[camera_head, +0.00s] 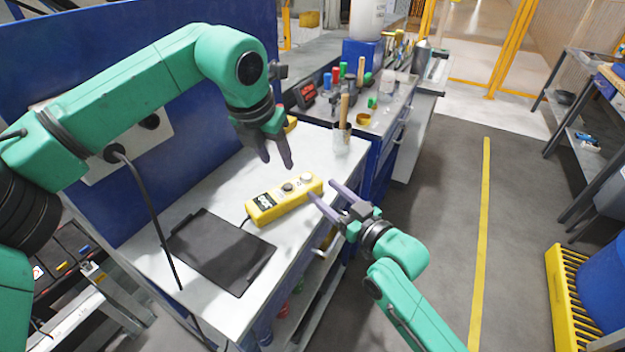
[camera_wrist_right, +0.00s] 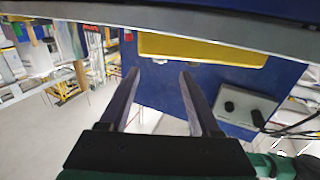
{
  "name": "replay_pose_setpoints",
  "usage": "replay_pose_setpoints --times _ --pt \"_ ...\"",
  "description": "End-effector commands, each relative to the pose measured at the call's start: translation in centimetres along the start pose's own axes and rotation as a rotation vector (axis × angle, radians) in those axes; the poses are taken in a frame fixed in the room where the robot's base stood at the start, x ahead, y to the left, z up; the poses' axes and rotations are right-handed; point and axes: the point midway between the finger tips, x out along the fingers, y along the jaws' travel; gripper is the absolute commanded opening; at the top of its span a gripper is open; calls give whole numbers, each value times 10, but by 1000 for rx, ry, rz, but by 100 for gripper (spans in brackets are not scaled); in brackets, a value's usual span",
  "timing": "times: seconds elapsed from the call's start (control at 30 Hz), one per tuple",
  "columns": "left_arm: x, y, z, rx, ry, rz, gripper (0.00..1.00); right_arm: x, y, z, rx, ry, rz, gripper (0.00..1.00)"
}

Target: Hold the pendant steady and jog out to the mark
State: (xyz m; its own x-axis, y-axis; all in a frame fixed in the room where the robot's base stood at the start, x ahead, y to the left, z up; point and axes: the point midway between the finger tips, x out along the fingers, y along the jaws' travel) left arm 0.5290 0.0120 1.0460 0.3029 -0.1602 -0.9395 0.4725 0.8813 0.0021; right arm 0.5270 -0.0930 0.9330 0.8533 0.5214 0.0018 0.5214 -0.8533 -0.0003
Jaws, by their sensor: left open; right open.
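The yellow pendant (camera_head: 266,209) lies on the white bench top, with a dark knob and a pale knob on its upper face and a dark cable at its left end. My left gripper (camera_head: 277,163) is open and empty, pointing down above and behind the pendant, apart from it. My right gripper (camera_head: 322,190) is open at the pendant's right end; I cannot tell whether it touches. In the right wrist view, the fingers (camera_wrist_right: 158,73) are spread with nothing between them. A yellow body (camera_wrist_right: 200,48), likely the pendant, lies beyond their tips. I cannot identify the mark with certainty.
A dark mat (camera_head: 220,250) lies on the bench (camera_head: 180,205) left of the pendant. A cup (camera_head: 341,138) with a wooden-handled tool stands at the bench's far end. A yellow line (camera_head: 483,220) runs along the open floor. A yellow pallet (camera_head: 568,310) stands at right.

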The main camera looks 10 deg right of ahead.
Motion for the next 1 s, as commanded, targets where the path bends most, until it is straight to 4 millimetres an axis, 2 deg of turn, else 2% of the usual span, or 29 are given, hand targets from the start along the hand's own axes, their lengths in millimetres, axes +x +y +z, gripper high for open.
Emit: replay_pose_setpoints --times 0.1,0.3,0.43,0.63,0.67,0.8,0.83,1.0 --pt "0 0 0 0 0 0 50 31 0 -1 1 2 1 64" --pt "0 0 0 0 0 0 50 68 0 0 0 0 1 64" --pt "0 0 0 0 0 0 50 77 0 0 0 -2 1 64" --pt "0 0 0 0 0 0 50 78 0 1 -1 -2 1 64" --pt "0 0 0 0 0 0 50 78 0 1 -1 -2 1 60" --pt "0 0 0 0 0 0 50 78 0 1 0 -2 1 7" --pt "0 0 0 0 0 0 50 78 0 1 0 -2 1 0" --pt "0 0 0 0 0 0 50 78 0 1 0 -2 1 0"
